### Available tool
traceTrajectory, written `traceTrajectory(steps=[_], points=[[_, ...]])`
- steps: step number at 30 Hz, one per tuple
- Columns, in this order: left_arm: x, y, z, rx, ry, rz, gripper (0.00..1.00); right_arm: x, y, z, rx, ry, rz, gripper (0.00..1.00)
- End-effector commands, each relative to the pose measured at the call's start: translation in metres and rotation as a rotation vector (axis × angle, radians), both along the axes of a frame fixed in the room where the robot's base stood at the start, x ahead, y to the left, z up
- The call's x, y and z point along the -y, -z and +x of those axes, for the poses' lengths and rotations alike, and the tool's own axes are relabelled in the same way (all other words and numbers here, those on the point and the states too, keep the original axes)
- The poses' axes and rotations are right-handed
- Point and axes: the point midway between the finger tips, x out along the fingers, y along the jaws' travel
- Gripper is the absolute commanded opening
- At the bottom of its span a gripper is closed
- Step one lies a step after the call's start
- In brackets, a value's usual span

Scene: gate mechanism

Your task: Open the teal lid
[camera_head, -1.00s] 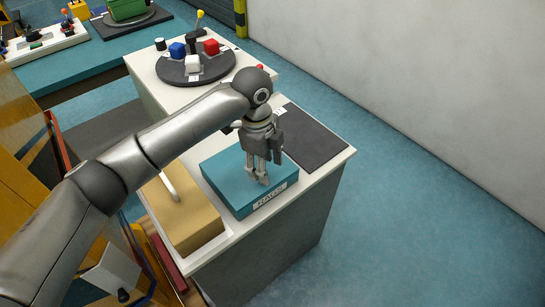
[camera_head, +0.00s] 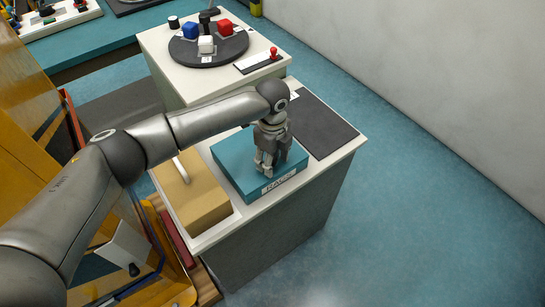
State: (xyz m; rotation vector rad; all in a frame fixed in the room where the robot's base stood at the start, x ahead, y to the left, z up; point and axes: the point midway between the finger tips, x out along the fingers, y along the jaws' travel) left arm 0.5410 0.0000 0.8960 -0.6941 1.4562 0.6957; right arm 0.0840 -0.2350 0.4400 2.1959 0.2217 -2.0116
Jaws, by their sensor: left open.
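The teal lid (camera_head: 233,164) is the flat top of a low teal box on the white counter. A white label (camera_head: 279,181) sits on the box's front side, its lettering partly covered. The lid lies flat and looks shut. My left gripper (camera_head: 266,171) points down over the lid's front right part, close to the label edge. Its fingers are open and hold nothing. Whether the fingertips touch the lid I cannot tell. The gripper and forearm hide part of the lid and its back edge. My right gripper is not in view.
A tan block (camera_head: 199,203) with a pale handle stands left of the teal box. A dark mat (camera_head: 318,127) lies to the right. Behind is a round dark tray (camera_head: 208,52) with blue, white and red cubes, and a red-knobbed lever (camera_head: 273,53). Floor at right is clear.

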Motion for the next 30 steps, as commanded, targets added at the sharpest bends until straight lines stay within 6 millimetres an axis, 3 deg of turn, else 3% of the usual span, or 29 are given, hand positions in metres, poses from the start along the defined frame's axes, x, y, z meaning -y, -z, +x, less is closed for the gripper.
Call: traceTrajectory(steps=[10,21,30], points=[[0.0004,0.0040,-0.0002,0.000,0.001,-0.001,0.48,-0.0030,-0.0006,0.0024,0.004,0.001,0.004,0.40],[0.0004,0.0037,-0.0002,0.000,0.001,-0.001,0.00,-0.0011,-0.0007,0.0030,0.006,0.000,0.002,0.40],[-0.0021,0.0042,0.0033,0.000,-0.001,-0.001,0.00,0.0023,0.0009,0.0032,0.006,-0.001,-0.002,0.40]])
